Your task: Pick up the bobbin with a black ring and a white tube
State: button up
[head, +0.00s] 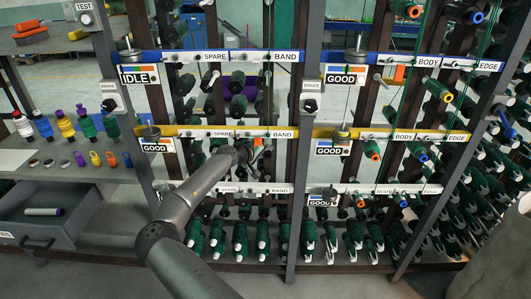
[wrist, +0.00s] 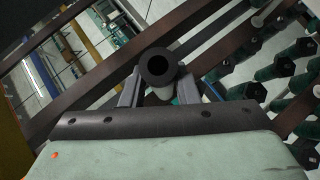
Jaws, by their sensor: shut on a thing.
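In the wrist view a bobbin (wrist: 158,67) shows its round black ring end, with a short stretch of pale grey-white tube below it. My gripper (wrist: 160,91) is shut on this bobbin, one finger on each side of the tube. The rest of the bobbin is hidden by the gripper body. In the head view my gripper (head: 254,147) is at the rack, around the yellow rail in the spare/band bay. There it is small and dark, and I cannot make out the bobbin in it.
Rack posts and rails, including a yellow rail (head: 215,132) and a blue rail (head: 205,56), stand close around my arm. Green bobbins (head: 240,238) fill the pegs below and to the right. An open drawer (head: 75,222) and a shelf with coloured spools (head: 66,127) are at the left.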

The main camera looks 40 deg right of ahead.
jog(key=s+a+b, duration=0.2)
jog(key=s+a, duration=1)
jog(key=s, duration=0.3)
jog(key=shift+s+r, duration=0.15)
jog(key=shift+s, duration=0.2)
jog(key=shift+s+a, duration=0.1)
jog(key=shift+a, duration=0.1)
jog(key=s+a+p, duration=0.8)
jog(key=s+a, duration=0.4)
jog(key=s, duration=0.3)
jog(key=shift+p, duration=0.4)
dwell(0.7)
dwell(0.5)
